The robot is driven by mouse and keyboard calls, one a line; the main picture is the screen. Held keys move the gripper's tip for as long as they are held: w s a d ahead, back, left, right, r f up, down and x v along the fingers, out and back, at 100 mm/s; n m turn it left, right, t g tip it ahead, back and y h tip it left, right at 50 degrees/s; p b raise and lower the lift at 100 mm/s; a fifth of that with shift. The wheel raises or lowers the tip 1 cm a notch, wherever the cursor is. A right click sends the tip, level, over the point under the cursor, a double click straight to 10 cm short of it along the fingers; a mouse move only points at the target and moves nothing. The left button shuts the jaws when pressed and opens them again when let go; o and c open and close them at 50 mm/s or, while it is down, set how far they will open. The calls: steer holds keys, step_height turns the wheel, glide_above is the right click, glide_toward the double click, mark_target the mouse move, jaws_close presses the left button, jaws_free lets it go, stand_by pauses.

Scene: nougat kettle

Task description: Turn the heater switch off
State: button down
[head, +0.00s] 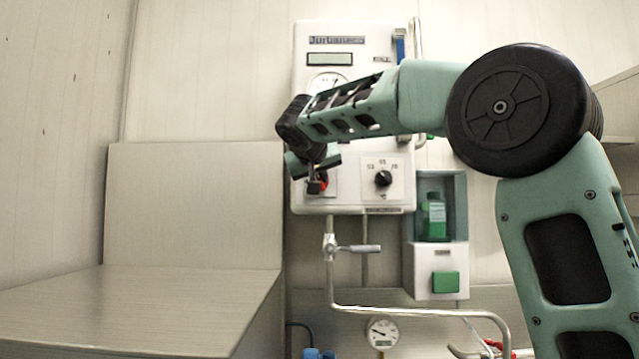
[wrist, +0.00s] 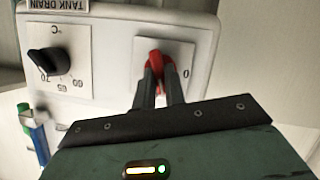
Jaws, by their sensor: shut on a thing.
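The heater switch is a red rotary knob (wrist: 155,60) on a pale square plate marked 0 in the wrist view. My gripper (wrist: 159,80) is shut on this red knob, with its two dark fingers on either side of it. In the head view my gripper (head: 314,184) is at the lower left of the white heater panel (head: 345,200). A bit of the red switch (head: 324,181) shows beside the fingers there. The fingers hide part of the knob and its plate, so the exact angle of the knob is hard to tell.
A black temperature dial (head: 383,179) sits right of the switch, and shows in the wrist view (wrist: 48,62). A green bottle (head: 434,217) stands in a niche at right. A pipe valve handle (head: 358,249) is below. A bare counter (head: 140,300) is at left.

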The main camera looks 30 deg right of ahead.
steer(key=shift+w+a+f+n+h+b, duration=0.1)
steer(key=shift+f+n+h+b, duration=0.1)
steer(key=shift+n+h+b, duration=1.25)
steer(key=shift+w+a+f+n+h+b, duration=0.15)
steer(key=shift+n+h+b, duration=0.35)
steer(key=shift+n+b, duration=1.15)
steer(key=shift+a+f+n+h+b, duration=0.2)
steer(key=shift+n+h+b, duration=0.65)
steer(key=shift+n, duration=1.45)
steer(key=shift+d, duration=0.1)
steer(key=c, duration=1.5)
jaws_free()
steer(key=shift+o, duration=0.2)
steer(key=b+v, duration=0.3)
steer(key=v, duration=1.4)
steer(key=shift+a+b, duration=0.3)
steer(key=shift+b, duration=0.1)
